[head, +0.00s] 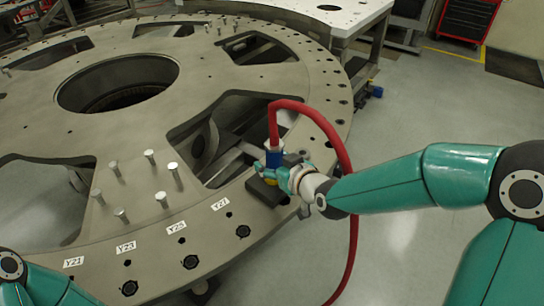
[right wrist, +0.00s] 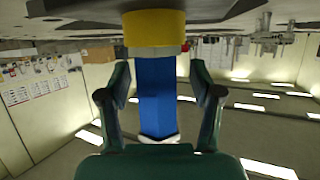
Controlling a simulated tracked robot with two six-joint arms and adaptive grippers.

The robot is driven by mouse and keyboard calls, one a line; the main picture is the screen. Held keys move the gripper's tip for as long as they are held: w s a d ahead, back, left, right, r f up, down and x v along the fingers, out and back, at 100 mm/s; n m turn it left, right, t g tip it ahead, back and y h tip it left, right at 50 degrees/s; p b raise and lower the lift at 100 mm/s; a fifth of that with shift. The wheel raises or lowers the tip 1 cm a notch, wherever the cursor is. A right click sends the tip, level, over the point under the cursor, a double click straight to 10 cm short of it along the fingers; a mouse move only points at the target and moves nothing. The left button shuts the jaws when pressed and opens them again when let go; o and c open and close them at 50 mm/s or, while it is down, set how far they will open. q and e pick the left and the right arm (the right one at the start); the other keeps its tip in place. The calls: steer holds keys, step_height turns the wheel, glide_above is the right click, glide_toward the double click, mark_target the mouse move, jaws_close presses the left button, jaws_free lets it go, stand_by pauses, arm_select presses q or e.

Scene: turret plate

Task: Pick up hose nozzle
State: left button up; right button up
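The hose nozzle (head: 273,160) is blue with a yellow lower part, and stands upright at the plate's rim. A red hose (head: 345,165) rises from its top, arcs over to the right and drops to the floor. My right gripper (head: 275,172) is at the nozzle, coming from the right. In the right wrist view, the nozzle's blue body (right wrist: 156,90) lies between the two fingers (right wrist: 158,100), with a visible gap on each side, so the gripper is open around it. The yellow part (right wrist: 154,28) is at the top there. My left gripper is out of view; only my left arm shows.
The large grey turret plate (head: 215,60) has wide cut-outs and several upright metal pins (head: 150,157). A dark block (head: 265,191) lies on its rim beside the nozzle. A white-topped table (head: 345,18) and red cabinet (head: 468,18) stand behind. The floor at right is clear.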

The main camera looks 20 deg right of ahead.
steer(key=shift+d, duration=0.15)
jaws_close()
steer(key=shift+r, duration=0.1)
